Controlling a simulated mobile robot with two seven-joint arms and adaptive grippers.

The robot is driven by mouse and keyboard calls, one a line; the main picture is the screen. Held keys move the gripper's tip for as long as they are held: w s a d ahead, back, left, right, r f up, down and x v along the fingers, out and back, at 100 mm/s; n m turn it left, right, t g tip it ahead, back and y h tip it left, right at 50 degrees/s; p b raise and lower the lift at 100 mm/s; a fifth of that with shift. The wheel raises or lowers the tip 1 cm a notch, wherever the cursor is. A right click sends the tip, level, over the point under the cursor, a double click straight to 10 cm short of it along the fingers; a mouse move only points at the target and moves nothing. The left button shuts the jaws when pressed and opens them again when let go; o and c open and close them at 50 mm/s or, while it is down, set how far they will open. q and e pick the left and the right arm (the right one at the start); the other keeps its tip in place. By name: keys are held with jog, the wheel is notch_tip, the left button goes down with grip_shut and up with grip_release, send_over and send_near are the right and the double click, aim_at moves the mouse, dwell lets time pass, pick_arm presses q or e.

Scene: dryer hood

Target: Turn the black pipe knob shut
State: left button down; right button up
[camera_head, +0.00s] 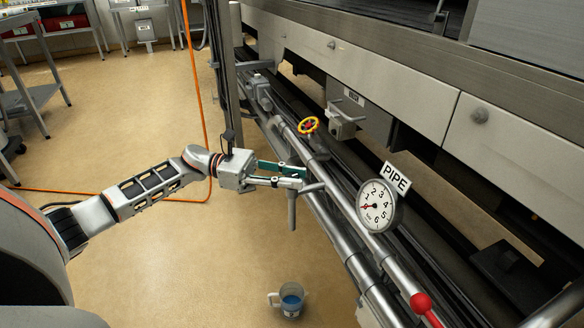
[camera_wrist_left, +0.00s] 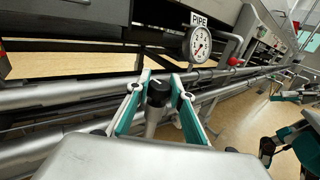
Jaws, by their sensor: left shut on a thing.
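The black knob (camera_wrist_left: 158,92) sits between the two fingers of my left gripper (camera_wrist_left: 158,98) in the left wrist view, on a grey stem. In the head view my left gripper (camera_head: 299,177) is shut at the near pipe, its green-and-grey fingers hiding most of the knob. A grey bar (camera_head: 292,210) hangs below the fingers. A round white gauge (camera_head: 376,206) under a PIPE sign (camera_head: 396,179) stands to the right, its red needle near 1. Green and black parts (camera_wrist_left: 290,145) at the right of the wrist view look like my right gripper, cut off by the edge.
A mug with blue contents (camera_head: 290,300) stands on the floor. An orange hose (camera_head: 198,90) runs at left. Open floor lies left of the pipes.

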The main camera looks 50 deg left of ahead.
pick_arm(q)
jog(key=shift+r+m+g+h, duration=0.1)
jog(key=shift+m+g+h, duration=0.6)
jog(key=shift+g, duration=0.4)
jog(key=shift+m+g, duration=0.3)
jog(key=c, duration=1.8)
grip_release()
jog(key=shift+d, duration=0.1)
jog(key=shift+o, duration=0.2)
jog(key=v, duration=1.2)
